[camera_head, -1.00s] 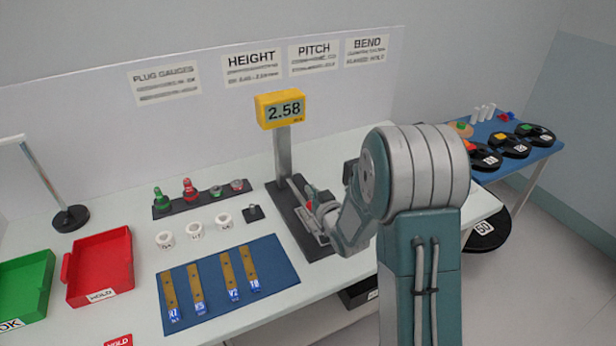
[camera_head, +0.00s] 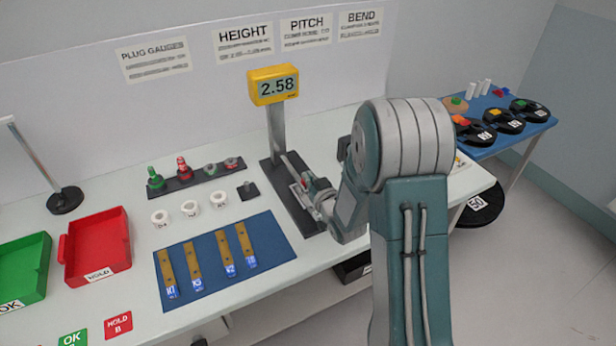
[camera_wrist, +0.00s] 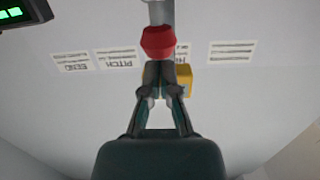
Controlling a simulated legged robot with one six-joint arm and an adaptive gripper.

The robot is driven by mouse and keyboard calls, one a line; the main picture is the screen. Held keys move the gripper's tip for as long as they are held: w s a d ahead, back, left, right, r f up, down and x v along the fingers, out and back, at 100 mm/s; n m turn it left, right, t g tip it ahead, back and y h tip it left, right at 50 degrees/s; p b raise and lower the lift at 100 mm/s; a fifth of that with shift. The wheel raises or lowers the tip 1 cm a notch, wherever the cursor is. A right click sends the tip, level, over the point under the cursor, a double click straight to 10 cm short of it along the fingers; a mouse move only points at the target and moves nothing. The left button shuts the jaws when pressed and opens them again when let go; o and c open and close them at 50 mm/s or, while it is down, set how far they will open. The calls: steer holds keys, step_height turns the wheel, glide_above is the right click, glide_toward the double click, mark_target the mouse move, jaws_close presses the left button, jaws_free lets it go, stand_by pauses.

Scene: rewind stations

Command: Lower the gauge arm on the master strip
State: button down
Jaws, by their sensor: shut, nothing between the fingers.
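The height gauge has a yellow display (camera_head: 273,85) reading 2.58 on a grey post (camera_head: 277,132), above a dark base (camera_head: 270,172). A pale bar, apparently the gauge arm (camera_head: 290,166), runs low from the post toward my gripper (camera_head: 308,190). In the wrist view my gripper (camera_wrist: 163,66) is shut and empty, its fingertips at a red knob (camera_wrist: 158,42) on a grey rod (camera_wrist: 159,12). I cannot tell whether they touch it. My wrist and fingers partly cover the gauge base, and I cannot make out a master strip under the arm.
A blue mat (camera_head: 208,265) with several labelled strips lies left of the gauge. White rings (camera_head: 190,208) and a plug gauge rack (camera_head: 196,180) stand behind it. A red tray (camera_head: 98,240) and a green tray (camera_head: 22,268) are at left. A blue side table (camera_head: 480,146) with reels is at right.

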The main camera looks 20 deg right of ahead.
steer(key=v, duration=0.7)
stand_by(0.3)
steer(key=s+r+m+g+h, duration=0.1)
steer(key=s+r+g+h, duration=0.5)
steer(key=r, duration=0.5)
steer(key=s+a+r+g+y, duration=0.1)
steer(key=s+a+r+g, duration=0.1)
steer(key=s, duration=0.8)
steer(key=s+a+r+g+y, duration=0.2)
steer(key=s+g, duration=0.1)
steer(key=s, duration=0.7)
steer(key=shift+s+a+r+m, duration=0.15)
steer(key=shift+r+m, duration=0.15)
